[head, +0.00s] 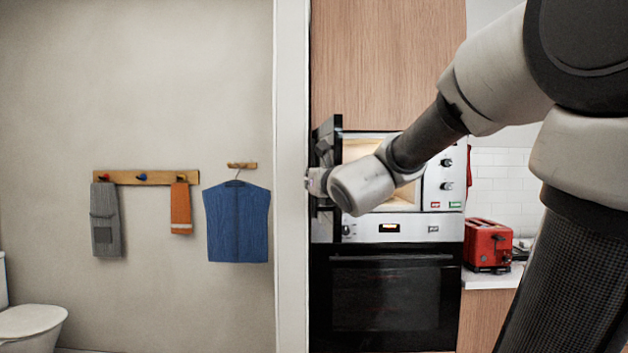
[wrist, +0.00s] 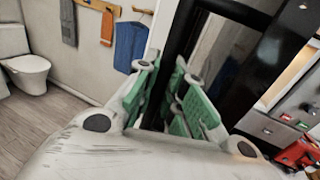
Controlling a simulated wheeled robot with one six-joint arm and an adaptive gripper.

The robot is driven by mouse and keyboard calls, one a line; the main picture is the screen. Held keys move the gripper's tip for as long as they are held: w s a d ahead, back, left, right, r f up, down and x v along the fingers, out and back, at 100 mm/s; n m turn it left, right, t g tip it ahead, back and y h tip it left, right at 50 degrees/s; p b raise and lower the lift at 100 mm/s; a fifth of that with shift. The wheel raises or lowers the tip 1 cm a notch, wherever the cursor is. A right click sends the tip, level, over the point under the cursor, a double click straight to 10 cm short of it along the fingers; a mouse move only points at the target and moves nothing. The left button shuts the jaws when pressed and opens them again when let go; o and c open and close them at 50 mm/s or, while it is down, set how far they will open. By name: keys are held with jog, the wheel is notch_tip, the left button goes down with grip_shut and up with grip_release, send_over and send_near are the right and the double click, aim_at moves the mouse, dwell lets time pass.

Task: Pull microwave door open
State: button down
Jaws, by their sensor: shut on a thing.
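The microwave (head: 432,185) is built into the tall cabinet, and its lit, pale interior (head: 357,148) shows through the opening. Its black door (head: 329,138) stands swung out at the left side, seen nearly edge-on. My gripper (head: 318,182) is at the door's outer side in the head view; my forearm and wrist cover part of the opening. In the wrist view my gripper (wrist: 172,92) has green-padded fingers on both sides of the dark upright door handle (wrist: 181,40) and is shut on it. The exact contact is partly hidden by the fingers.
A black oven (head: 392,300) sits below the microwave. A white wall edge (head: 291,250) stands close to the left of the door. A red toaster (head: 487,245) is on the counter at right. Towels and a blue garment (head: 238,223) hang on the left wall.

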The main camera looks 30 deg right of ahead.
jog(key=shift+r, duration=0.1)
jog(key=c, duration=1.8)
grip_release()
jog(key=shift+o, duration=0.2)
jog(key=s+a, duration=0.1)
jog(key=s, duration=1.1)
jog(key=shift+a, duration=0.25)
jog(key=shift+w, duration=0.1)
